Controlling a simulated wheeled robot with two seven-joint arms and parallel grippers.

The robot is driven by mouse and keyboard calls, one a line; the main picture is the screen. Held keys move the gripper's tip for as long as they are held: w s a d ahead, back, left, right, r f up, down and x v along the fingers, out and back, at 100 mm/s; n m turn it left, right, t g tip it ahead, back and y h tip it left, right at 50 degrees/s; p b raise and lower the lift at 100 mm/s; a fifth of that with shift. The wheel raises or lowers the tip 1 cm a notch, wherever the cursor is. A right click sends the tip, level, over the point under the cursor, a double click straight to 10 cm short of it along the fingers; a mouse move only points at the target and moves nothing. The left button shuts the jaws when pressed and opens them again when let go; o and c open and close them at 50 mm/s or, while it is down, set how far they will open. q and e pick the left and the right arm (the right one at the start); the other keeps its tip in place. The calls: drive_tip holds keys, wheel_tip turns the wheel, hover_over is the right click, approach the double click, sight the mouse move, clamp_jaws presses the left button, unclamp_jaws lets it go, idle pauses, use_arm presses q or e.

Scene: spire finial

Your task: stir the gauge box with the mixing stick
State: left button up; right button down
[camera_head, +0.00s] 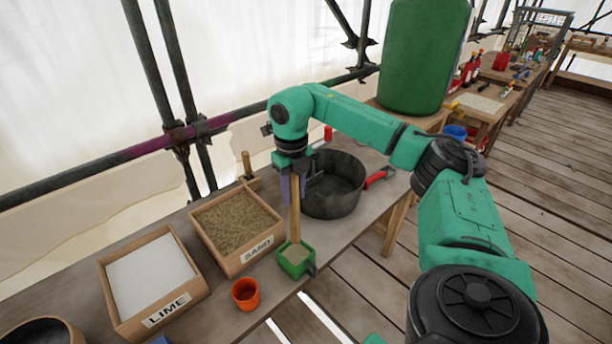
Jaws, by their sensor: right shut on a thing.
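My right gripper (294,190) points down over the workbench and is shut on the wooden mixing stick (295,222). The stick is upright, and its lower end reaches the small green gauge box (309,266). The box holds pale sandy material. I cannot tell how deep the stick goes into it. The gauge box stands at the bench's front, right of the sand box. My left gripper is not in view.
A wooden box of sand (236,222) and one labelled lime (150,275) stand to the left. An orange cup (246,294) is near the front edge. A dark round pan (336,190) sits close behind the gauge box, with a red-handled tool (376,178) beside it.

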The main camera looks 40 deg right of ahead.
sight(294, 224)
wheel_tip(294, 224, down, 3)
drive_tip(key=shift+s+a+r+b, duration=0.1)
drive_tip(key=shift+s+b, duration=0.05)
drive_tip(key=shift+b, duration=0.95)
wheel_tip(294, 224, down, 7)
drive_tip(key=b, duration=0.4)
drive_tip(key=shift+f+b, duration=0.2)
drive_tip(key=shift+b, duration=0.1)
drive_tip(key=shift+w+f, duration=0.2)
drive_tip(key=shift+f, duration=0.3)
